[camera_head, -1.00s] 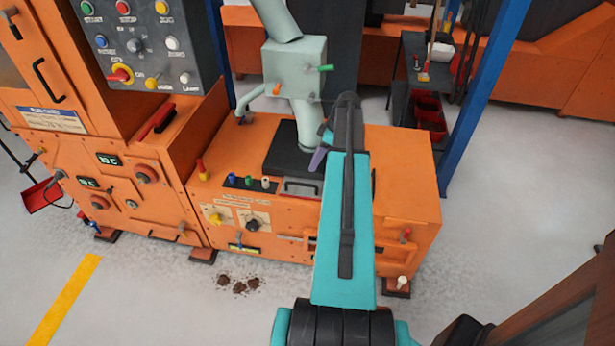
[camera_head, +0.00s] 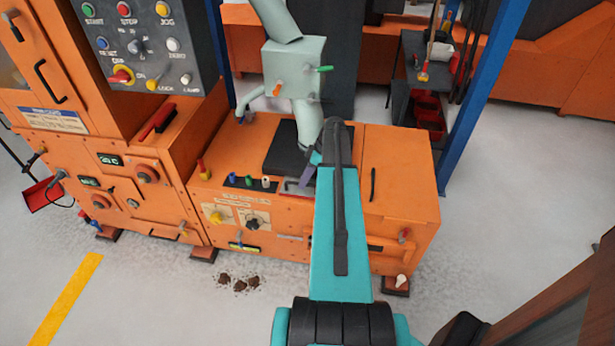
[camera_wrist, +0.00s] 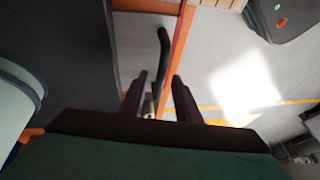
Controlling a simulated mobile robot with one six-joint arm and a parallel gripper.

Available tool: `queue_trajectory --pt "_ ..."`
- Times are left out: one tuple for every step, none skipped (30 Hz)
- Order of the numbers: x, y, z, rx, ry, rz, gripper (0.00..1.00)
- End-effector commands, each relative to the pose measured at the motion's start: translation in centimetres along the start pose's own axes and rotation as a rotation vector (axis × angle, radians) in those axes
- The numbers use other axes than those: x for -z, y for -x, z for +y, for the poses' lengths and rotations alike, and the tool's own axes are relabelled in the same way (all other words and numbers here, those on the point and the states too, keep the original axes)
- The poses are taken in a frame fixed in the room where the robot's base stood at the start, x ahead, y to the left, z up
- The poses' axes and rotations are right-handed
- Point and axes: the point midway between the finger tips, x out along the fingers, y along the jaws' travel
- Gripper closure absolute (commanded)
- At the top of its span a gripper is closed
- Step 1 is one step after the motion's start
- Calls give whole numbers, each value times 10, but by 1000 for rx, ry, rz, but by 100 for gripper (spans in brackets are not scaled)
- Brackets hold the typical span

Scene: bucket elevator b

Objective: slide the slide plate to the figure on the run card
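A dark flat plate (camera_head: 283,150), which looks like the slide plate, lies on top of the orange machine base (camera_head: 400,190) under the pale green spout. A pale handle (camera_head: 292,188) shows at its near edge, partly hidden by my arm. My gripper (camera_head: 308,175) is at this near edge, close to the handle. In the wrist view my gripper's two fingers (camera_wrist: 161,88) stand apart, and the dark plate (camera_wrist: 62,50) fills the left side. A small metallic piece shows between the fingers; I cannot tell whether they touch it. I cannot make out a run card figure.
The pale green spout (camera_head: 295,75) stands over the plate. A black curved handle (camera_head: 373,184) stands on the base top at right. Small coloured knobs (camera_head: 248,182) line the front edge. The control panel (camera_head: 140,45) is at left. Brown clumps (camera_head: 239,285) lie on the floor.

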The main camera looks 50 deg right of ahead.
Motion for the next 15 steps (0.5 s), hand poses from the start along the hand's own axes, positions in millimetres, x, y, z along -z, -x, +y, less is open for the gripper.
queue_trajectory --pt "0 0 0 0 0 0 70" --pt "0 0 0 0 0 0 70" --pt "0 0 0 0 0 0 70" --pt "0 0 0 0 0 0 70" --pt "0 0 0 0 0 0 70" --pt "0 0 0 0 0 0 73" --pt "0 0 0 0 0 0 78" --pt "0 0 0 0 0 0 83" --pt "0 0 0 0 0 0 90" --pt "0 0 0 0 0 0 95" --pt "0 0 0 0 0 0 100" --pt "0 0 0 -1 0 0 100" --pt "0 0 0 -1 0 0 100" --pt "0 0 0 -1 0 0 100" --pt "0 0 0 -1 0 0 100"
